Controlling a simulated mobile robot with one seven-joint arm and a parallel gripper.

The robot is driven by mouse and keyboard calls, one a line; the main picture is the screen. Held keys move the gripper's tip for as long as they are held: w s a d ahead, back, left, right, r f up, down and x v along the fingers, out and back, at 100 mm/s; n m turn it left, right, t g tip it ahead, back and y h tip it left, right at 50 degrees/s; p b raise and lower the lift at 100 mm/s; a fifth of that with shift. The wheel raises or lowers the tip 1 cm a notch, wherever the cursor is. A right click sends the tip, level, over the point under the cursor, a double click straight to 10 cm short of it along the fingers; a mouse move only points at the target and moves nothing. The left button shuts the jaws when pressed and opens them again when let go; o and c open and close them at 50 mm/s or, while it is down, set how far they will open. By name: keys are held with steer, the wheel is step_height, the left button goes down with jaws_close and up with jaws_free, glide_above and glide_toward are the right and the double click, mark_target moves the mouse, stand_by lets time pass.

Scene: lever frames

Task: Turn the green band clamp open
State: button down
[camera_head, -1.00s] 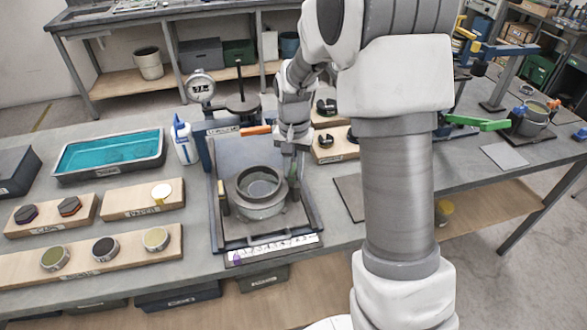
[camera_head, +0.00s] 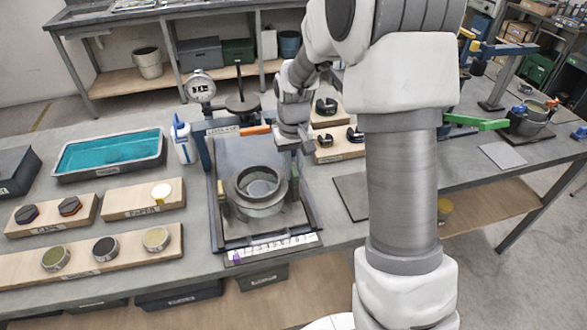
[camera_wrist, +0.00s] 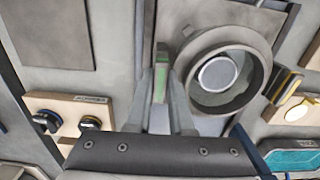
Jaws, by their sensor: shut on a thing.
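A round grey metal pot (camera_head: 257,190) with a thick rim stands in a shallow tray (camera_head: 268,245) on the bench. It also shows in the wrist view (camera_wrist: 255,85). The green band clamp shows there as a narrow upright green-marked piece (camera_wrist: 160,86) beside the pot. My gripper (camera_wrist: 162,92) has its fingers shut on this piece, one on each side.
A yellow-marked piece (camera_wrist: 287,88) is on the pot's other side. A dial gauge (camera_head: 200,88) and white bottle (camera_head: 183,140) stand behind left. A teal-lined tray (camera_head: 110,152) and wooden boards with round parts lie left. A dark flat plate (camera_head: 352,197) lies right.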

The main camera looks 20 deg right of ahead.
mark_target(294, 169)
steer(key=c, duration=0.8)
jaws_free()
step_height(294, 169, up, 18)
steer(key=p, duration=0.1)
steer(key=shift+f+p, duration=0.25)
steer(key=shift+p, duration=0.05)
steer(key=shift+s+r, duration=0.1)
steer(key=s+r+t, duration=0.3)
steer(key=s+t, duration=0.2)
steer(key=s, duration=1.8)
steer(key=shift+a+t, duration=0.3)
steer(key=shift+a, duration=0.05)
